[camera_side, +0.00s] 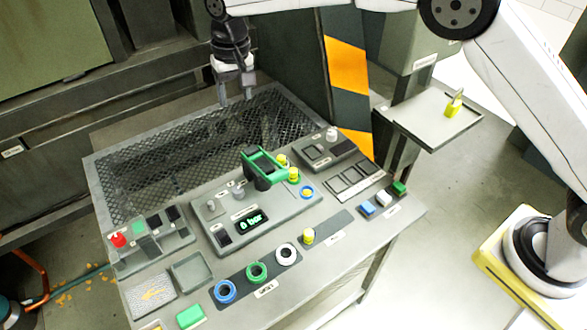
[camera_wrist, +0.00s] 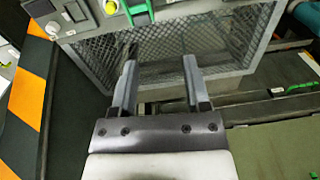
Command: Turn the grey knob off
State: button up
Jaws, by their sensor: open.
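Two small grey knobs stand on the central control panel in the side view, one (camera_side: 238,190) left of the green handle and one (camera_side: 211,206) farther left. I cannot tell which one the task means, or their settings. A paler knob (camera_side: 331,134) stands on the dark box at the back right. My gripper (camera_side: 236,99) is open and empty, pointing down over the mesh behind the panel, apart from all the knobs. In the wrist view its two fingers (camera_wrist: 160,66) are spread with nothing between them, and the pale knob (camera_wrist: 53,28) shows at upper left.
The green handle (camera_side: 264,165) rises from the panel beside yellow knobs. A display (camera_side: 251,222) reads "0 bar". A red button (camera_side: 118,240) is at left; blue, green and white rings (camera_side: 257,272) lie in front. A side shelf (camera_side: 432,122) holds a yellow piece (camera_side: 454,103).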

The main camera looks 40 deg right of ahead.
jog(key=shift+a+f, duration=0.6)
jog(key=shift+a, duration=0.85)
send_over(237, 189)
jog(key=f, duration=1.9)
jog(key=shift+d, duration=0.25)
jog(key=shift+w+f, duration=0.1)
jog(key=shift+f, duration=0.1)
jog(key=shift+a+f, duration=0.2)
jog(key=shift+f, duration=3.65)
jog(key=shift+c, duration=0.2)
grip_shut()
